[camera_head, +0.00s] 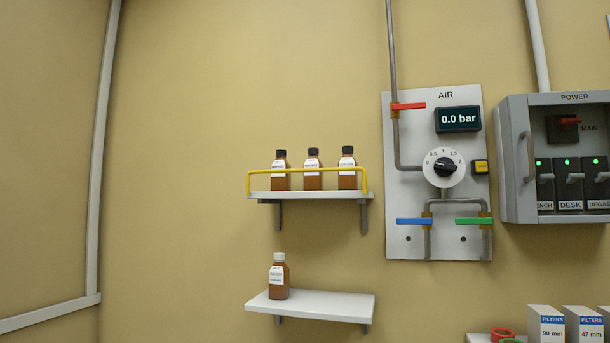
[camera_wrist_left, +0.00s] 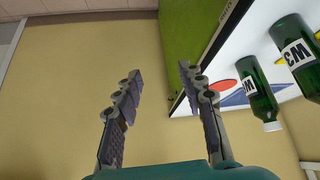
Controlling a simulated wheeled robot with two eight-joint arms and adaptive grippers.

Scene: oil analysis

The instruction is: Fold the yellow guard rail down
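The yellow guard rail (camera_head: 307,171) stands upright along the front of the upper white shelf (camera_head: 310,196) in the head view. It crosses in front of three brown bottles with black caps, the left one (camera_head: 281,171), the middle one (camera_head: 313,169) and the right one (camera_head: 347,168). Neither gripper is in the head view. My left gripper (camera_wrist_left: 158,82) shows in the left wrist view, with its two fingers apart and nothing between them. The rail is not in that view, so their distance cannot be told.
A lower shelf (camera_head: 330,306) holds a brown bottle (camera_head: 278,278) with a white cap. An air panel (camera_head: 394,180) and a power box (camera_head: 515,160) are on the right. In the left wrist view, green bottles (camera_wrist_left: 254,88) and a green panel (camera_wrist_left: 188,40) are near the left gripper.

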